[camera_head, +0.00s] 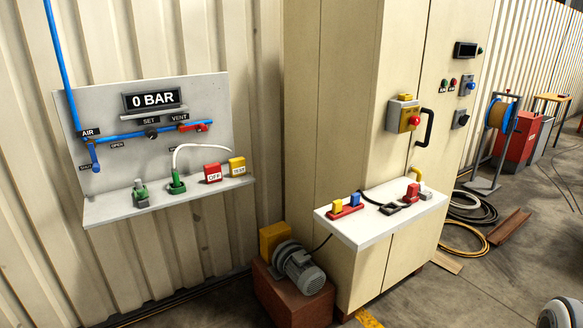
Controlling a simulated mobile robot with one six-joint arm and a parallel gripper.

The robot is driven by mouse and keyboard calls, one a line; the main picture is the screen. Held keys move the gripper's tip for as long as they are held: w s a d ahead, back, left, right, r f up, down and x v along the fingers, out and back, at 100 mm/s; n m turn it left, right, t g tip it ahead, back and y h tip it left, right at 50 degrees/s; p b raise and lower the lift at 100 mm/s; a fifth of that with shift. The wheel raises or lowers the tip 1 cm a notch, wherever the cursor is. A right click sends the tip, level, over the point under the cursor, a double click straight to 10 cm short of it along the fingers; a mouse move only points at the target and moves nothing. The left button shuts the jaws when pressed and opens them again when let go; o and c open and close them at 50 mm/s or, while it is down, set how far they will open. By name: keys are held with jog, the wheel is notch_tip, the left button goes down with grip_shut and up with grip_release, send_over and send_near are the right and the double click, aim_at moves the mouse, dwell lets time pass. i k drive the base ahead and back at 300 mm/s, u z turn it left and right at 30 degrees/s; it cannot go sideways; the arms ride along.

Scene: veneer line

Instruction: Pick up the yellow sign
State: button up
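The yellow sign (237,163) is a small yellow block with a white label, too small to read surely. It stands upright at the right end of the grey panel's shelf (120,210). A red sign (212,170) marked OFF stands just left of it, with a narrow space between them. My gripper is not in view.
Left along the shelf are two green-based fittings (177,186), one with a white hose (188,149). Above are a blue pipe with valves and a 0 BAR display (153,98). To the right are a beige cabinet (330,100), white-topped bench (370,226) and motor (300,267).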

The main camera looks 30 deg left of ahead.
aim_at(237, 166)
jog(key=u, duration=2.4)
jog(key=i, duration=2.25)
jog(key=z, duration=1.85)
jog(key=i, duration=1)
jog(key=z, duration=0.1)
